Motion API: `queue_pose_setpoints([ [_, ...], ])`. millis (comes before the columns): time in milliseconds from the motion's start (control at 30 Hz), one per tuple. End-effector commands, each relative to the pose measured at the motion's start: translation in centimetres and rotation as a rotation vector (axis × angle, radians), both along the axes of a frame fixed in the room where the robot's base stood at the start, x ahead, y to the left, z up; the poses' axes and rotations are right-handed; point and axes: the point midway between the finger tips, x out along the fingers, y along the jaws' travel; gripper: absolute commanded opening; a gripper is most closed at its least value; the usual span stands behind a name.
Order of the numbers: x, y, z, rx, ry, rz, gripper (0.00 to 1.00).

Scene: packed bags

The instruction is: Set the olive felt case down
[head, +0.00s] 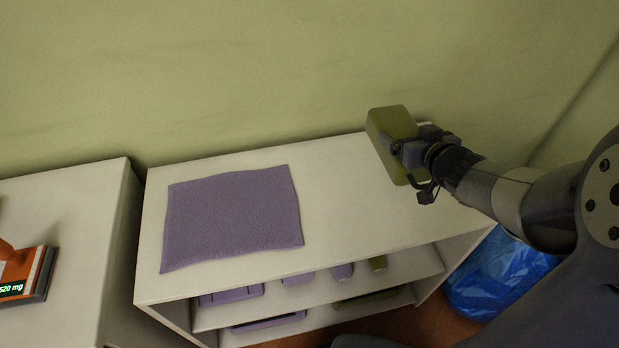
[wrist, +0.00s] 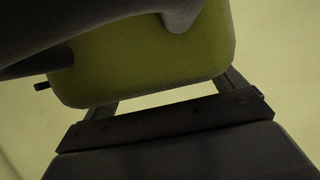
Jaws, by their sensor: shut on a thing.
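The olive felt case (head: 388,135) is held upright and slightly tilted, above the right part of the white shelf top. My gripper (head: 408,148) is shut on it, coming in from the right. In the wrist view the olive case (wrist: 150,65) fills the upper middle, between the fingers of my gripper (wrist: 125,50). The case's lower edge appears close to the shelf top in the head view, but I cannot tell whether it touches.
A purple cloth (head: 232,217) lies on the left of the white shelf unit (head: 335,200); the middle top is clear. Purple and olive items sit on shelves below. A blue bag (head: 495,275) stands at right.

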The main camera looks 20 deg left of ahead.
Motion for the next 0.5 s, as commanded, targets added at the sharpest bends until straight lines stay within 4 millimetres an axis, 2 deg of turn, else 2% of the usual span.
queue_pose_setpoints([
  [133,0.0,0.0,0.4,0.0,-0.001,0.002,0.65],
  [200,0.0,0.0,0.0,0.001,0.0,0.002,0.65],
  [500,0.0,0.0,-5.4,0.002,0.004,0.001,0.65],
])
